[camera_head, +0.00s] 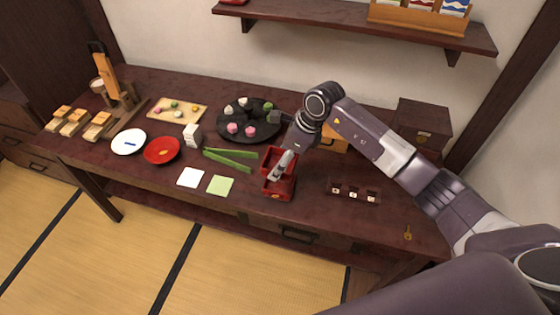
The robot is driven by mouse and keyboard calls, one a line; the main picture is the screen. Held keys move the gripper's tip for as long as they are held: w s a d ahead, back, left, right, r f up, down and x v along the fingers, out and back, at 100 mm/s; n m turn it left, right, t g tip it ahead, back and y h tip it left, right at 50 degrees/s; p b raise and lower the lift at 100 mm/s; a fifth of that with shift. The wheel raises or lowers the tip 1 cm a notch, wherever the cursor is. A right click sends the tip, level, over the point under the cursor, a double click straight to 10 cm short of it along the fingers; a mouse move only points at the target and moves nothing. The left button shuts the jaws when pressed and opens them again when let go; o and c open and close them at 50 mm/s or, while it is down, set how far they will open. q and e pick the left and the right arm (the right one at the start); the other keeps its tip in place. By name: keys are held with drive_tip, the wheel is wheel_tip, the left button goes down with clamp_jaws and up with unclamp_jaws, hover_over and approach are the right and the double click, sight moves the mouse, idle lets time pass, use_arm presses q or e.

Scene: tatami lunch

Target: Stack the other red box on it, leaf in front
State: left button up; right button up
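Red boxwork (278,190) stands near the front edge of the table, right of the green leaf strips. It has an open, dark inside and a small pale mark low on its front face. I cannot tell whether it is one red box or two, one on the other. My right gripper (280,170) points down into its opening, with grey fingers at or just inside the walls. Whether the fingers are closed on a wall is too small to tell. My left gripper is out of view.
Green strips (230,159), a white square (190,177) and a green square (220,185) lie to the left. A small dark tray (353,191) and a dark lidded box (421,125) are to the right. A wall shelf (350,17) hangs behind.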

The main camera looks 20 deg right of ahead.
drive_tip(key=shift+f, duration=0.55)
wheel_tip(320, 180, down, 2)
drive_tip(key=shift+f+b, duration=0.15)
drive_tip(key=shift+b, duration=0.85)
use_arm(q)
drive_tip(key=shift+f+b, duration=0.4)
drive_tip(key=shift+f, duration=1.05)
use_arm(e)
drive_tip(key=shift+f, duration=0.75)
use_arm(q)
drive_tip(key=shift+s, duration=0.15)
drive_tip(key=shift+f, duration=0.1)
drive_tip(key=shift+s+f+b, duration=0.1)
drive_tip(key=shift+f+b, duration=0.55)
drive_tip(key=shift+b, duration=0.05)
use_arm(e)
drive_tip(key=shift+f, duration=0.75)
drive_tip(key=o, duration=1.3)
drive_tip(key=shift+c, duration=0.2)
